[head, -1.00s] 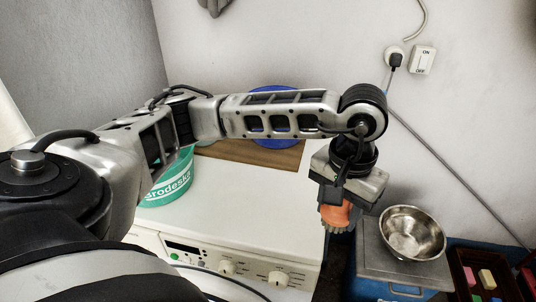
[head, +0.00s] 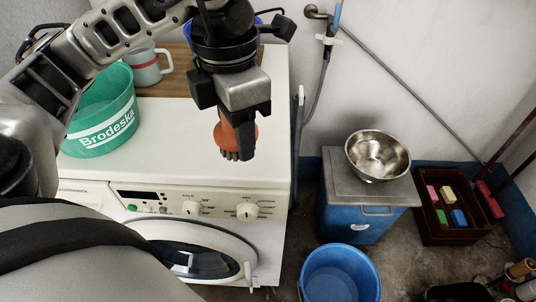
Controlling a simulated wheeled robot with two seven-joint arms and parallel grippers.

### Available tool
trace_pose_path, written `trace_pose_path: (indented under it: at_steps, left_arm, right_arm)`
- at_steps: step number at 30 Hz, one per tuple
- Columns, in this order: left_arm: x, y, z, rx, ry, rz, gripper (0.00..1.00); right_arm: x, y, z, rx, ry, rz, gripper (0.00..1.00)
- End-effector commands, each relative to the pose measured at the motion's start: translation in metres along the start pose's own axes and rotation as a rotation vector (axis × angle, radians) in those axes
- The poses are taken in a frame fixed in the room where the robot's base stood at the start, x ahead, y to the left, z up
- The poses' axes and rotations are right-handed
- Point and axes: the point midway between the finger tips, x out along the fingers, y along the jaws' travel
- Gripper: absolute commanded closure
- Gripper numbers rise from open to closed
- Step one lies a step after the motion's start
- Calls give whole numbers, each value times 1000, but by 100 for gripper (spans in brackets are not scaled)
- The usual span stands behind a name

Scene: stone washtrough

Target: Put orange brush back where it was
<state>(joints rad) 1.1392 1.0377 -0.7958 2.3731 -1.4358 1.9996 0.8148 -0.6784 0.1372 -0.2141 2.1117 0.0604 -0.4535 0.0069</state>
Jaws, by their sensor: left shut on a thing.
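The orange brush (head: 225,136) is held in my left gripper (head: 242,132), bristles pointing down, over the right part of the white washing machine's top (head: 180,140). The gripper is shut on the brush, and its fingers hide part of it. I cannot tell whether the bristle tips touch the surface. My right gripper is not in view.
A green Brodeska tub (head: 100,118) and a mug (head: 147,68) stand left on the machine, by a brown board (head: 175,84). A steel bowl (head: 377,153) sits on a blue cabinet (head: 345,220). A blue bucket (head: 340,275) and a crate of colored blocks (head: 452,232) are on the floor.

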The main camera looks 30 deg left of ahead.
Motion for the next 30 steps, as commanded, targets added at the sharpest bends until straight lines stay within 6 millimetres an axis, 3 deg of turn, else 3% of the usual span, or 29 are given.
trace_pose_path:
  at_steps: [3, 8, 11, 21, 27, 30]
  left_arm:
    - [3, 0, -9, -188, -1, 0, 79]
    - [3, 2, -11, -308, 1, -2, 79]
    - [10, 10, 0, -327, 4, -5, 79]
    - [53, 58, 64, -323, 6, -6, 79]
    - [84, 74, 84, -321, 3, -4, 79]
    - [89, 78, 89, -320, 2, -2, 79]
  right_arm:
    - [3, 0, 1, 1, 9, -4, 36]
    - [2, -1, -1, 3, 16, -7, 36]
    - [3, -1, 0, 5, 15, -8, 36]
    - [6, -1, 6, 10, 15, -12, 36]
    - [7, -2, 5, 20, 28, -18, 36]
    - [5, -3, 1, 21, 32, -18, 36]
